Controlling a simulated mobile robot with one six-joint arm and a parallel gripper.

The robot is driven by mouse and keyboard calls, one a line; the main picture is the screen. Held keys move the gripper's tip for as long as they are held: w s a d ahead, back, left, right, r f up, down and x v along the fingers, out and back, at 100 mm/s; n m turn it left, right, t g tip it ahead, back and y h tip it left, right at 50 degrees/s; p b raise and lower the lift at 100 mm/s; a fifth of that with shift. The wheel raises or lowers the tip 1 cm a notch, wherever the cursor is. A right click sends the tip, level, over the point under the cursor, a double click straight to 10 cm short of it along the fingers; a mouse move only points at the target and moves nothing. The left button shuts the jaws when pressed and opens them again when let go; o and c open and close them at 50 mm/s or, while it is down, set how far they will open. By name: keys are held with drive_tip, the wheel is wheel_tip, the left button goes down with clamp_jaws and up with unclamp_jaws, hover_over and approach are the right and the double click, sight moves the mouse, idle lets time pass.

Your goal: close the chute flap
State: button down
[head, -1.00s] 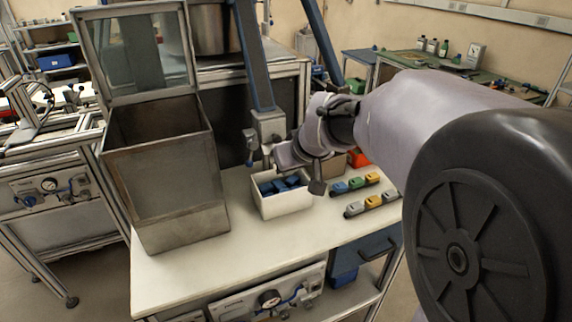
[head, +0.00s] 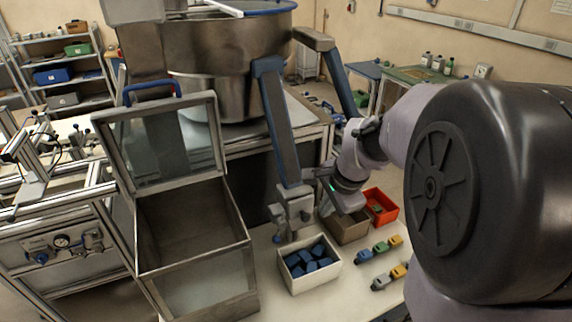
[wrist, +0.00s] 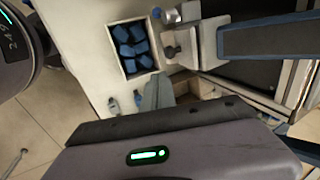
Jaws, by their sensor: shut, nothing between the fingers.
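The chute flap (head: 160,148) is a see-through panel in a metal frame. In the head view it stands open, raised at the back of the steel chute box (head: 200,290) on the left, whose top is uncovered. A blue handle (head: 152,84) sits on the flap's upper edge. My gripper (head: 348,206) is shut and empty, well to the right of the flap, above the area by the brown bin. In the wrist view my gripper's closed fingers (wrist: 156,94) show beside the white bin; the flap is not visible there.
A white bin (head: 284,272) of blue pieces, a brown bin (head: 345,232) and an orange bin (head: 381,206) stand on the bench right of the chute. Several small coloured blocks (head: 380,248) lie in front. A blue-grey machine leg (head: 275,120) rises between chute and gripper; a large steel bowl (head: 215,50) stands behind.

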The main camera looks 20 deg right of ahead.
sight(309, 210)
drive_tip(key=w+f, duration=0.4)
drive_tip(key=w, duration=0.1)
drive_tip(key=shift+w+b, duration=0.25)
drive_tip(key=shift+b, duration=0.2)
drive_tip(key=shift+a, duration=0.1)
drive_tip(key=shift+w, duration=0.3)
